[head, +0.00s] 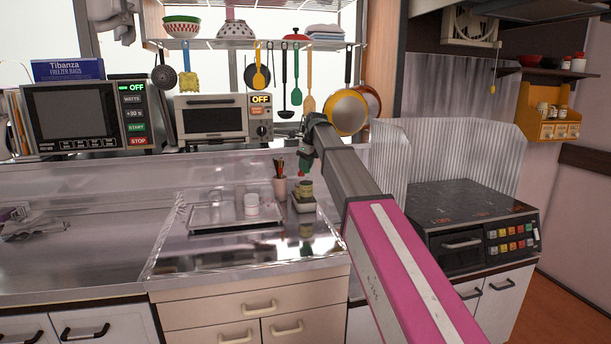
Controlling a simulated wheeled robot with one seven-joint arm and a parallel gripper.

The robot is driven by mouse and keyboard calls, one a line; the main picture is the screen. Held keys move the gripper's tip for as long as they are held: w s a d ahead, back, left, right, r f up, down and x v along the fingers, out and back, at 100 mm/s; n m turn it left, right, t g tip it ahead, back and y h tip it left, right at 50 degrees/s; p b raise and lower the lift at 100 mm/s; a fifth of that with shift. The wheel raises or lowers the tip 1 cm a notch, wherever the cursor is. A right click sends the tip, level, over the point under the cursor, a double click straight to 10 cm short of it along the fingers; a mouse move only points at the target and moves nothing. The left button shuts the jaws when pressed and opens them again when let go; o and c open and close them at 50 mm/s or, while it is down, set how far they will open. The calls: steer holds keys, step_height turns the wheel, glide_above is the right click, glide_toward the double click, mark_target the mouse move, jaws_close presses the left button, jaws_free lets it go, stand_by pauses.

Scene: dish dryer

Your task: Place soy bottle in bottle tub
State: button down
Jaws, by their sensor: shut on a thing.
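My gripper (306,152) is at the far end of my arm, above the right part of the steel counter. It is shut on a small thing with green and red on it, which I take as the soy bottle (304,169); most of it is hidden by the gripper. Below it, a small pale tub (303,207), which looks like the bottle tub, stands on the counter with small jars (305,188) in it. The held thing appears above these jars; I cannot tell the exact gap.
A utensil cup (280,190) stands just left of the tub. A clear tray (214,216) with white cups (251,204) is further left. Utensils and pans hang from the rack (270,44) above. A stove (458,204) is at the right. The counter's front is clear.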

mark_target(306, 173)
step_height(306, 173, down, 4)
steer(key=shift+r, duration=0.25)
steer(key=shift+w+f, duration=0.2)
steer(key=shift+f, duration=0.05)
steer(key=c, duration=0.9)
jaws_free()
steer(key=v, duration=1.2)
